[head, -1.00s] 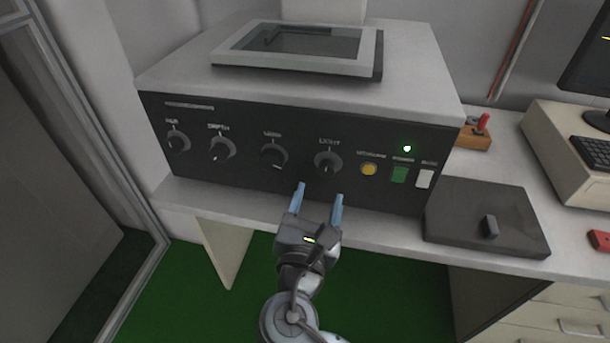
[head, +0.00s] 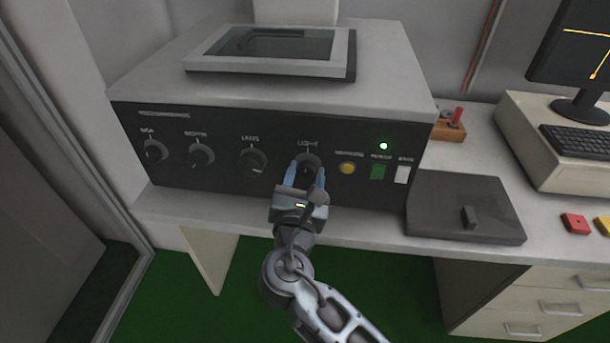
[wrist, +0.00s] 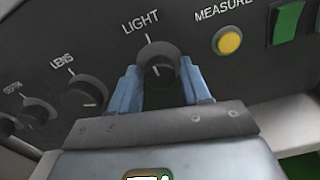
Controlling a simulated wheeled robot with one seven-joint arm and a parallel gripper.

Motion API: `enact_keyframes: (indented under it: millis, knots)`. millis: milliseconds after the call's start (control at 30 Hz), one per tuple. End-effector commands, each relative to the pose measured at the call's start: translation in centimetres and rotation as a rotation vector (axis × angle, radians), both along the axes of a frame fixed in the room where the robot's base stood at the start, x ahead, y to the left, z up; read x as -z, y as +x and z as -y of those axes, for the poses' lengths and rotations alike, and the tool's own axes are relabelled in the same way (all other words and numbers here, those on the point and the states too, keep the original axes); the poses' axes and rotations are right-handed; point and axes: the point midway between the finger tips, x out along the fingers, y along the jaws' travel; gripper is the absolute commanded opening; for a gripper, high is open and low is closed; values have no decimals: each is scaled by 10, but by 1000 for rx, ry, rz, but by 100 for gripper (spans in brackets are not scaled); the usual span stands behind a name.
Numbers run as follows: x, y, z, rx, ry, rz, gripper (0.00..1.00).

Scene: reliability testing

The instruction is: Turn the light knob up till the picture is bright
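The light knob (head: 307,164) is a dark round knob on the black front panel, under the label LIGHT. In the wrist view the light knob (wrist: 159,64) sits between my blue fingers, its pale pointer mark at the lower side. My gripper (head: 305,174) is at the knob with its fingers apart, one on each side. In the wrist view my gripper (wrist: 163,90) shows small gaps beside the knob; I cannot tell whether either finger touches it. The picture screen (head: 270,43) on top of the instrument is dark grey with a faint darker shape.
The lens knob (head: 252,162) is left of the light knob, with two more knobs beyond.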

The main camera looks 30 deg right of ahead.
Motion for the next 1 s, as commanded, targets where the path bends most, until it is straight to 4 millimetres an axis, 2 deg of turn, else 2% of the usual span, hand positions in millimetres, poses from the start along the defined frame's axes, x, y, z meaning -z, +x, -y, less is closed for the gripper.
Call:
enact_keyframes:
  millis: [33,433,767,1000]
  knots:
    - [0,0,0,0,0,0,42]
    - [0,0,0,0,0,0,5]
    - [1,0,0,0,44,32,5]
    - [3,0,-1,-1,170,123,5]
